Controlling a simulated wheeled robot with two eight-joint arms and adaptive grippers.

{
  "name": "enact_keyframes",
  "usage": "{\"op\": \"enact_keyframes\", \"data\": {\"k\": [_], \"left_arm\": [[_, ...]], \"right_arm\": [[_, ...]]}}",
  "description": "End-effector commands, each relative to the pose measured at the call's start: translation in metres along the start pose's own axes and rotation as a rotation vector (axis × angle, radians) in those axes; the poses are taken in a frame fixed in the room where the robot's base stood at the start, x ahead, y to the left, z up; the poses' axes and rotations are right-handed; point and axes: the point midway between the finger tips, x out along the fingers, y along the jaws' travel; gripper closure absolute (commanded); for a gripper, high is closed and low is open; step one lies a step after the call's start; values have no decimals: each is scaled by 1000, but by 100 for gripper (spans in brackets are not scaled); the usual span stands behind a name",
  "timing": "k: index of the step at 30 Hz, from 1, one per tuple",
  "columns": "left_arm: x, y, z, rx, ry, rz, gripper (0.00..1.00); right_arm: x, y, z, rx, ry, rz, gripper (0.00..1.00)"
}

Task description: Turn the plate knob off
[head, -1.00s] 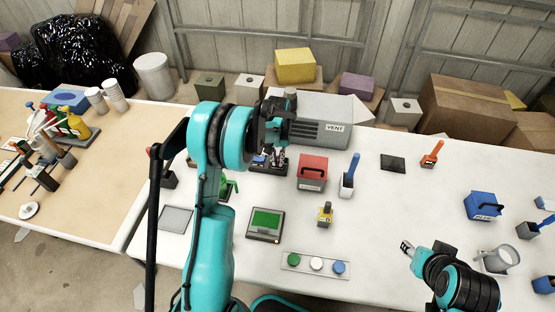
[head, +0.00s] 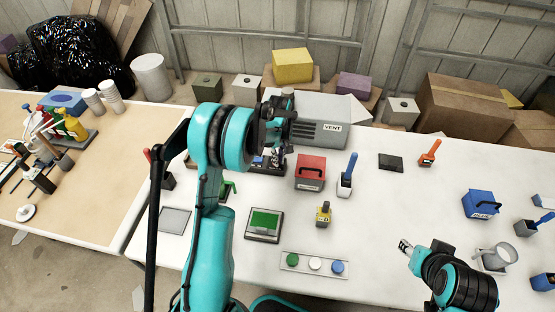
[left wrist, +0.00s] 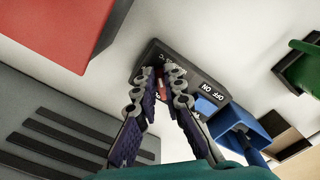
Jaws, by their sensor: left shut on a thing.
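A dark control panel (left wrist: 185,68) with OFF and ON lettering lies under my left gripper in the left wrist view. My left gripper (left wrist: 163,82) points down at it and is shut on the plate knob, which is mostly hidden between the fingers. A little red shows between the fingertips, and a blue part (left wrist: 206,107) sits on the panel near the lettering. In the head view my left gripper (head: 279,152) is over the panel (head: 262,163), largely behind my arm. My right gripper (head: 405,246) is over the table's front right; its opening is too small to judge.
The grey VENT box (head: 320,132) stands just behind my left gripper. A red box (head: 310,172) is close on its right, and a blue-handled holder (head: 346,183) is beyond that. A green-screened device (head: 264,224) and a button strip (head: 314,264) lie in front.

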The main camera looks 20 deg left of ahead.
Motion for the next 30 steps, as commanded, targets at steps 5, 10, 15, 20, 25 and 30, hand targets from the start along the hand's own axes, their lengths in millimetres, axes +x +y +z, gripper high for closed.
{"op": "enact_keyframes", "data": {"k": [5, 10, 15, 20, 25, 30], "left_arm": [[0, 3, 0, -165, 0, 0, 100], [0, 5, -1, -326, 0, 0, 100], [0, 7, -2, -474, 0, 1, 100], [0, 8, -3, -590, 0, 1, 100], [0, 9, -3, -682, 0, 0, 100], [0, 10, -4, -738, 0, 0, 100]], "right_arm": [[0, 0, 0, 0, 0, 0, 60], [0, 0, 0, 0, 0, 0, 60], [0, 0, 0, 0, 0, 0, 60], [0, 0, 0, 0, 0, 0, 60], [0, 0, 0, 0, 0, 0, 60], [0, 0, 0, 0, 0, 0, 60]]}}
